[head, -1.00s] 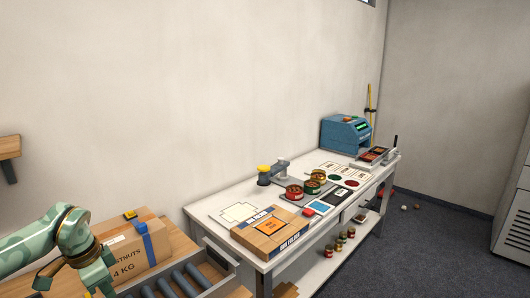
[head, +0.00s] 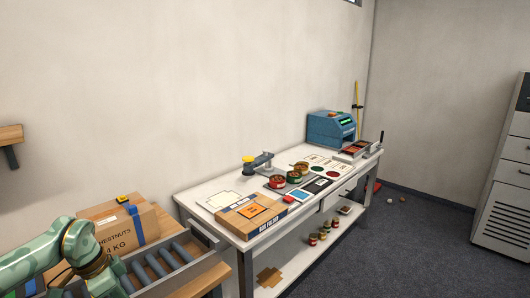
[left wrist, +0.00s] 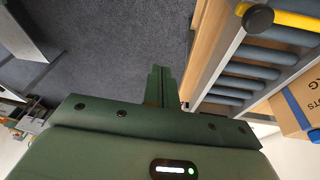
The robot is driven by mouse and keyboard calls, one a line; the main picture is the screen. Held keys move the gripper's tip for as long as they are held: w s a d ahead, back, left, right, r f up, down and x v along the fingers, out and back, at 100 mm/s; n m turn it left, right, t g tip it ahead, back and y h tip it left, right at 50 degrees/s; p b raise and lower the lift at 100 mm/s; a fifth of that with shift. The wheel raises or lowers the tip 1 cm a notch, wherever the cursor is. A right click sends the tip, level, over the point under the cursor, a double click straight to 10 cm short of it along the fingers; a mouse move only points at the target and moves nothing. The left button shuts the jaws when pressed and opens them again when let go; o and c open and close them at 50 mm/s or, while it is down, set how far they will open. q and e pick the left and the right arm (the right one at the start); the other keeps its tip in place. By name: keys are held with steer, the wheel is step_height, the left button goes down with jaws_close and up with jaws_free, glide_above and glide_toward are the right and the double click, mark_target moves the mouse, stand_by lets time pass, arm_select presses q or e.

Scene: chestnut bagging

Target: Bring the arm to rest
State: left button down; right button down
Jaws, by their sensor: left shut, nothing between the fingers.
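My left arm (head: 75,245) comes in at the lower left of the head view, green and bent downward, beside the roller conveyor. In the left wrist view my left gripper (left wrist: 162,84) is shut and empty, its fingers together over the dark floor (left wrist: 110,40). My right gripper is in neither view.
A chestnut carton (head: 118,232) with a blue strap stands behind the roller conveyor (head: 160,262), close to my left arm. The conveyor's side also shows in the left wrist view (left wrist: 222,60). The white workbench (head: 222,232) holds a flat box (head: 250,218), tins and a blue machine (head: 331,128).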

arm_select(q)
steer(key=w+d+f+m+t+h, duration=0.2)
steer(key=d+f+m+t+h, duration=0.15)
steer(key=d+f+h, duration=0.65)
step_height(320, 180, down, 12)
steer(key=s+d+n+t+y, duration=0.2)
steer(key=s+n+t+y, duration=0.1)
steer(key=n+t+y, duration=0.15)
steer(key=s+a+f+n+g+y, duration=0.1)
steer(key=s+a+f+n+y, duration=0.15)
steer(key=s+f, duration=0.65)
steer(key=s+a+f+n+y, duration=0.15)
steer(key=s+f+y, duration=0.25)
steer(key=s+f, duration=0.5)
steer(key=s+d+f+g, duration=0.1)
steer(key=s+f+g, duration=0.1)
steer(key=s, duration=0.7)
steer(key=s+d+f+g+y, duration=0.1)
steer(key=s+f+g, duration=0.2)
steer(key=s, duration=0.6)
steer(key=s+d+f+g+y, duration=0.1)
steer(key=s+f+g, duration=0.1)
steer(key=s, duration=0.7)
steer(key=shift+s+d+f+n, duration=0.2)
steer(key=shift+s+d+n, duration=0.1)
steer(key=shift+s, duration=0.05)
